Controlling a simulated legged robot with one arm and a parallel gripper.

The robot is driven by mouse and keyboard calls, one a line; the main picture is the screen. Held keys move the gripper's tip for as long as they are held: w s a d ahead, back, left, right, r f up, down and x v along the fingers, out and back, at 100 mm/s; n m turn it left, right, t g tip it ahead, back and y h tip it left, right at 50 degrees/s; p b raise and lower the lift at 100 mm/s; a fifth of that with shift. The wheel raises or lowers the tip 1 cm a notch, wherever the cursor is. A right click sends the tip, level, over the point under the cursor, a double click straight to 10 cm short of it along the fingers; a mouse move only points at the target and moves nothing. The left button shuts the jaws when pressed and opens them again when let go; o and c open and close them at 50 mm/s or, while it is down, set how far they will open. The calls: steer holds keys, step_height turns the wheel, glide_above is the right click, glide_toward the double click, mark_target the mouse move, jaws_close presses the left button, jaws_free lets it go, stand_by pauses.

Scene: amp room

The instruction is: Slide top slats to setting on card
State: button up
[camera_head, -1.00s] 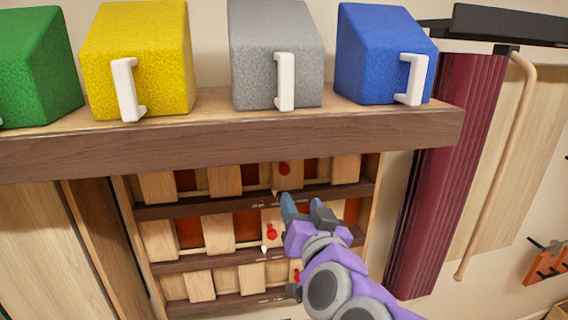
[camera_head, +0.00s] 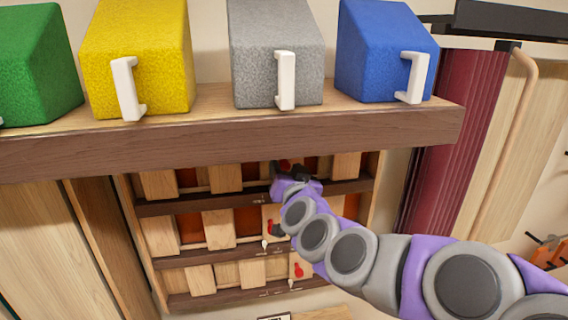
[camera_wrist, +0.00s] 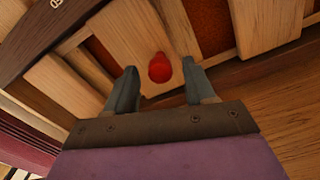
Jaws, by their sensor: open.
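The slat panel has three rows of light wooden slats between dark rails, with orange-red gaps behind. In the top row, slats (camera_head: 224,180) show at left and middle. A top-row slat with a red knob (camera_head: 284,165) is partly hidden by my arm. In the wrist view the red knob (camera_wrist: 159,67) stands on its wooden slat (camera_wrist: 131,45), between the fingertips of my gripper (camera_wrist: 158,78). The fingers are open, one on each side of the knob, with gaps showing. My gripper also shows in the head view (camera_head: 290,172). A card with the setting cannot be made out.
A wooden shelf (camera_head: 200,137) overhangs the panel, with green (camera_head: 38,65), yellow (camera_head: 140,55), grey (camera_head: 275,50) and blue (camera_head: 385,52) blocks bearing white handles. Lower red knobs (camera_head: 299,270) sit close below my arm. A maroon pleated panel (camera_head: 455,140) stands right.

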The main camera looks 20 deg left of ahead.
steer(key=shift+x, duration=1.45)
steer(key=shift+c, duration=0.2)
jaws_close()
